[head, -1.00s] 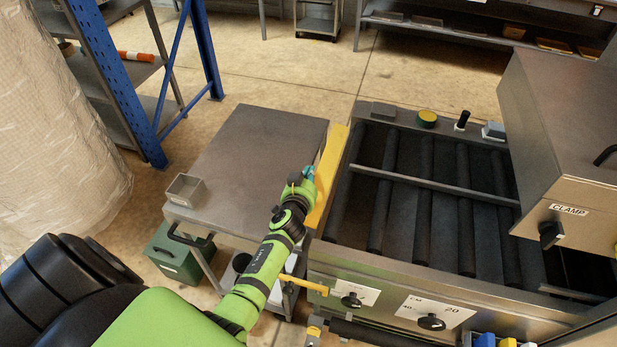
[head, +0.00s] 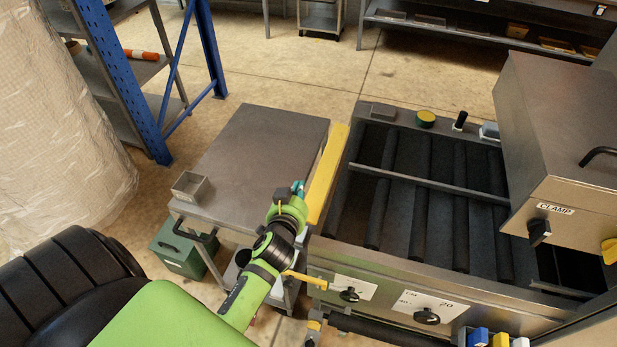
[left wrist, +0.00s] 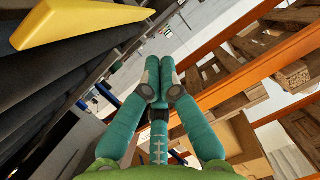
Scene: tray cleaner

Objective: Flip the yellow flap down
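The yellow flap (head: 327,176) is a long narrow bar along the left edge of the roller machine (head: 440,275), beside the grey cart. Its exact tilt is hard to tell. My left gripper (head: 297,188) is just left of the flap, near its front half and over the cart's right edge, with no clear contact. In the left wrist view its teal fingers (left wrist: 160,78) are drawn together with nothing between them. The flap also shows in the left wrist view (left wrist: 85,20), at upper left, apart from the fingers. My right gripper is not in view.
The grey cart (head: 255,150) stands left of the machine and carries a small metal box (head: 190,187). A yellow handle (head: 305,280) sticks out from the machine's front left. A clamp housing (head: 570,130) stands at right. A blue shelf frame (head: 150,85) is at back left.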

